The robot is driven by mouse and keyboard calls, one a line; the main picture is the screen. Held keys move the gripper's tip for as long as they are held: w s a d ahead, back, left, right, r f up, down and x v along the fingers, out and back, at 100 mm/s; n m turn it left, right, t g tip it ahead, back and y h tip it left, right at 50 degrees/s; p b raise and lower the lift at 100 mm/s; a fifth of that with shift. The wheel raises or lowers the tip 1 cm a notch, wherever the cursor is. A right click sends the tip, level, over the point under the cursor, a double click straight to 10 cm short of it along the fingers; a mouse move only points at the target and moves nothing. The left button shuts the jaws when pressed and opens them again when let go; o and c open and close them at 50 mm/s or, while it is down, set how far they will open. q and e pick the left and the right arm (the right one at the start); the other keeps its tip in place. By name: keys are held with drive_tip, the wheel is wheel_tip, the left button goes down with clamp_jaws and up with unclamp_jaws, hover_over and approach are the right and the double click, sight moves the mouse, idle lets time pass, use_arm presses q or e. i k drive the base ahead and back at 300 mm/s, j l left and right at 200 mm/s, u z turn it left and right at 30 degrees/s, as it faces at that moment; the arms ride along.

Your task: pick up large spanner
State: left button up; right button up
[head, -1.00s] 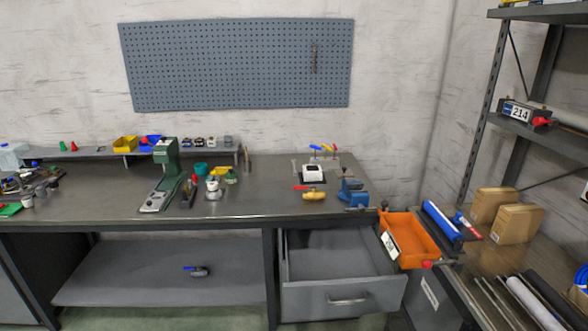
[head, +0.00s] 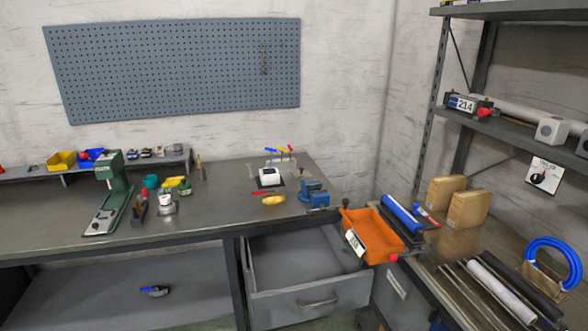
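A slender grey tool (head: 264,58) hangs on the right part of the blue-grey pegboard (head: 170,70). It may be a spanner, but it is too small and low in contrast to tell. I cannot make out a clear large spanner elsewhere. Neither of my grippers is in view.
The workbench (head: 215,205) bears a green press (head: 115,190) and a blue vise (head: 313,194). An open drawer (head: 315,292) juts out below. At right are an orange bin (head: 385,240), cardboard boxes (head: 467,209), rods, a blue coil (head: 568,262) and a metal shelf rack (head: 500,137).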

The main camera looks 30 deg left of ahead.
sight(249, 167)
drive_tip(key=i+j+z, duration=0.1)
drive_tip(key=j+z, duration=0.4)
drive_tip(key=j, duration=0.4)
drive_tip(key=j+z, duration=0.5)
drive_tip(key=j, duration=0.45)
drive_tip(key=k+l, duration=0.05)
